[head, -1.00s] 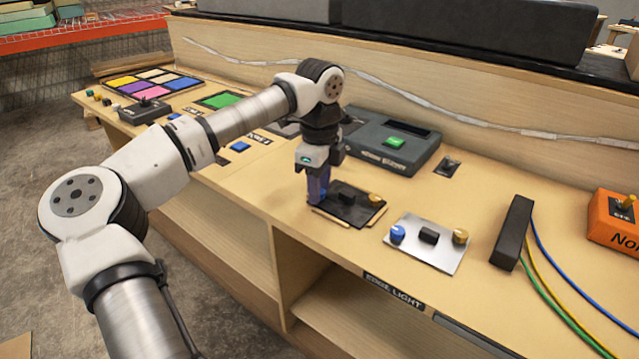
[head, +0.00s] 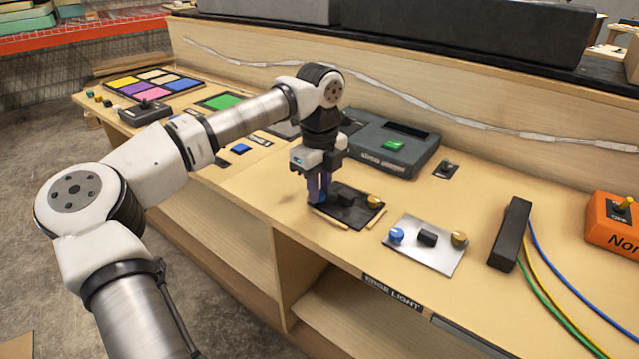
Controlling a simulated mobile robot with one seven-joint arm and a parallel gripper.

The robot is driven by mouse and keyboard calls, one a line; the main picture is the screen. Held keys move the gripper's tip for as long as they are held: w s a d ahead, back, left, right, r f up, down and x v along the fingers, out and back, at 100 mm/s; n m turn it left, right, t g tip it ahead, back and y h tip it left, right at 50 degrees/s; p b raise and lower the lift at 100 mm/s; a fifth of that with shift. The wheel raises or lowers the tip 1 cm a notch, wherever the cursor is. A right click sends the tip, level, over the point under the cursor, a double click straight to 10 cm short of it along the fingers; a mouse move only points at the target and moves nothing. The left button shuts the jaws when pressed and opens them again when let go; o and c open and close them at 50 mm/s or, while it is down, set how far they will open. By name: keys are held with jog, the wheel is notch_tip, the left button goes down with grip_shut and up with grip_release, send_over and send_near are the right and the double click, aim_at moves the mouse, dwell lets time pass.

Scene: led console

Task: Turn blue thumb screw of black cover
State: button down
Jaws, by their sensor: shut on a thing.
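The black cover (head: 350,213) lies flat on the wooden console in the middle of the view. A yellow thumb screw (head: 375,201) stands at its right end and a dark knob sits near its middle. My gripper (head: 317,198) points straight down at the cover's left end, its fingers shut on the blue thumb screw. The fingers mostly hide that screw, so its turn angle cannot be seen.
To the right, a silver plate (head: 425,247) carries another blue knob, a black knob and a yellow knob. A dark grey box (head: 392,150) with a green button stands close behind my gripper. A black block (head: 511,234) with cables and an orange box (head: 612,220) are farther right.

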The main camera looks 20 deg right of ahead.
jog(key=m+p, duration=0.1)
jog(key=m, duration=0.3)
jog(key=shift+r+m, duration=0.1)
jog(key=shift+m, duration=0.2)
jog(key=m+p, duration=0.1)
jog(key=m, duration=0.2)
jog(key=shift+m, duration=0.4)
jog(key=m+p, duration=0.1)
jog(key=m, duration=0.3)
jog(key=shift+w, duration=0.1)
jog(key=m, duration=0.5)
jog(key=shift+r+p, duration=0.1)
jog(key=shift+p, duration=0.3)
jog(key=m, duration=0.3)
jog(key=shift+m+p, duration=0.3)
jog(key=shift+p, duration=0.05)
jog(key=m, duration=0.3)
jog(key=shift+m+p, duration=0.3)
jog(key=m, duration=0.3)
jog(key=shift+m, duration=0.3)
jog(key=shift+w+m+p, duration=0.1)
jog(key=shift+m+p, duration=0.35)
jog(key=shift+m, duration=1.35)
